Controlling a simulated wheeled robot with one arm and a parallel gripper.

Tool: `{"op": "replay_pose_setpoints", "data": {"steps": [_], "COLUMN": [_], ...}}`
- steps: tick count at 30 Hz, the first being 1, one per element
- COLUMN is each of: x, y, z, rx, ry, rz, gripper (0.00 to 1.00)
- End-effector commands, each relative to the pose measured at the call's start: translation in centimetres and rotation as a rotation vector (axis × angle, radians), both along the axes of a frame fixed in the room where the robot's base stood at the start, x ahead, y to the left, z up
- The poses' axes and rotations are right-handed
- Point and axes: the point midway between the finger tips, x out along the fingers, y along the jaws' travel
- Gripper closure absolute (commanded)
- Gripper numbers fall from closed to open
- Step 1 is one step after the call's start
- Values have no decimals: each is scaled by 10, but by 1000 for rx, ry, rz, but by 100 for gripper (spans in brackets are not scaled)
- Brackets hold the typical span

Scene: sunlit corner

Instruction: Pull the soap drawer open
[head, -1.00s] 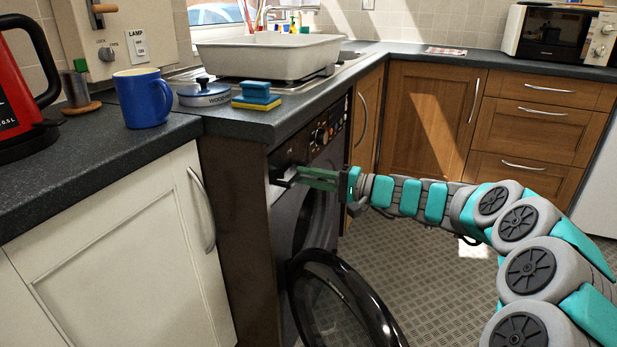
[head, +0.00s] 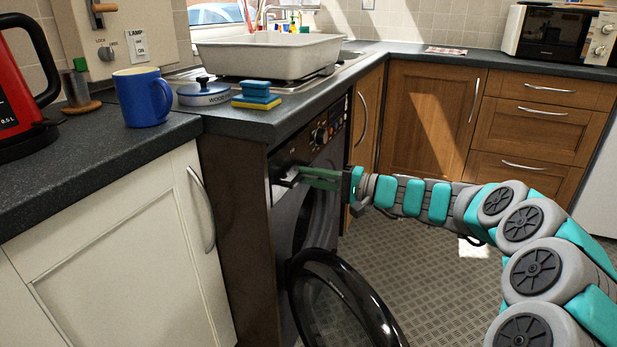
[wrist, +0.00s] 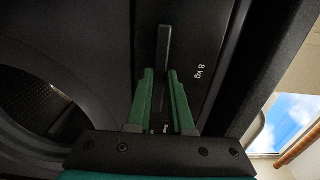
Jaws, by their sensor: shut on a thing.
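The soap drawer (head: 277,164) is at the upper left of the dark washing machine's front, under the worktop. In the wrist view its dark front (wrist: 196,35) carries a slim upright grey handle (wrist: 164,48) and the print "8 kg". My gripper (head: 296,177) reaches in from the right, its green fingers at the drawer. In the wrist view the fingers (wrist: 160,78) lie on either side of the handle's lower end, shut on it. The fingers hide part of the handle. I cannot tell how far out the drawer stands.
The washing machine's round door (head: 345,300) hangs open below my arm. The worktop (head: 245,122) overhangs the drawer, with a sponge stack (head: 256,95) and a blue mug (head: 143,98) on it. A white cupboard (head: 120,265) stands left. The floor at right is clear.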

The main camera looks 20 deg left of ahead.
Motion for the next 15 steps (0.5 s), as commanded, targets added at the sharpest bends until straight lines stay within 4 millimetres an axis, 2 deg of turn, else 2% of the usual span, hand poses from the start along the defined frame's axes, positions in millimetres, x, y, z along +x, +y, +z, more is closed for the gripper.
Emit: {"op": "replay_pose_setpoints", "data": {"steps": [5,15], "x": [-1,-8], "y": [-32,-125], "z": [-3,-3], "rx": [-1,-1], "ry": [-1,-1], "rz": [-5,-7], "gripper": [100,100]}}
